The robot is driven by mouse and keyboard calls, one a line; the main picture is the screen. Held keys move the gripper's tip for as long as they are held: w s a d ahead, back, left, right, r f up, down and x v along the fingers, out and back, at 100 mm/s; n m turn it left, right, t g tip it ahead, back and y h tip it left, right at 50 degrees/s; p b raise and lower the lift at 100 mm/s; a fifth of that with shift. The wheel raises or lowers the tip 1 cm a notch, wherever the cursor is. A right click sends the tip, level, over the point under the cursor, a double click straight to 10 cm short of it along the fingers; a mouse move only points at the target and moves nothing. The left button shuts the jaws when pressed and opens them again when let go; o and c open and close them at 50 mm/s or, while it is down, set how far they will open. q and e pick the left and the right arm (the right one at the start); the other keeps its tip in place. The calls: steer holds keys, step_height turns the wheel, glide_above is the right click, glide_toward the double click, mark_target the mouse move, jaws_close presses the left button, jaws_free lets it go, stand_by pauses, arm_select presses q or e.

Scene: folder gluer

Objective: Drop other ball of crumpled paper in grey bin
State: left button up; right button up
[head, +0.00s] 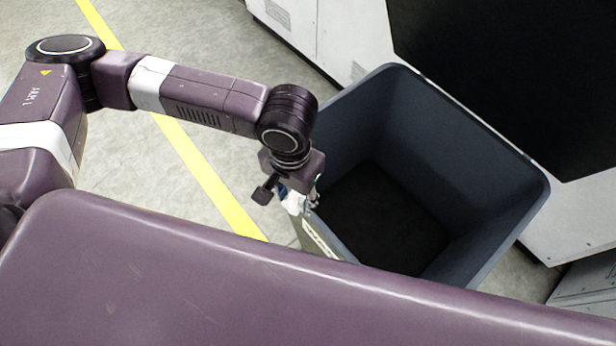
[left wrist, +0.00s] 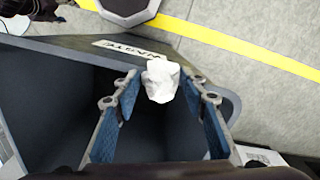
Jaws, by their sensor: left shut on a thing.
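The grey bin (head: 445,130) stands open on the floor, and its dark inside looks empty in the head view. My left gripper (head: 300,203) is at the bin's left rim. It is shut on a white ball of crumpled paper (head: 293,202), partly hidden by the gripper in the head view. In the left wrist view the paper ball (left wrist: 161,79) shows between the blue-padded fingers (left wrist: 160,100), in front of the bin's rim next to a "WASTE" label (left wrist: 128,50). Its height above the rim is hard to tell. My right gripper is out of view.
A white machine cabinet (head: 345,35) with a large dark panel (head: 500,75) stands behind and to the right of the bin. A yellow line (head: 205,175) runs across the grey floor to the left, where the floor is clear.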

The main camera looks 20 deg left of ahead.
arm_select(q)
steer(key=shift+w+d+f, duration=0.1)
steer(key=shift+w+d, duration=0.05)
steer(key=shift+w, duration=0.15)
steer(key=w+d+f+b, duration=0.3)
steer(key=w+d+b, duration=0.2)
steer(key=w+d, duration=0.3)
steer(key=w, duration=0.3)
steer(key=shift+w+d+b, duration=0.25)
steer(key=shift+w+b, duration=0.05)
steer(key=shift+r, duration=0.15)
steer(key=o, duration=0.9)
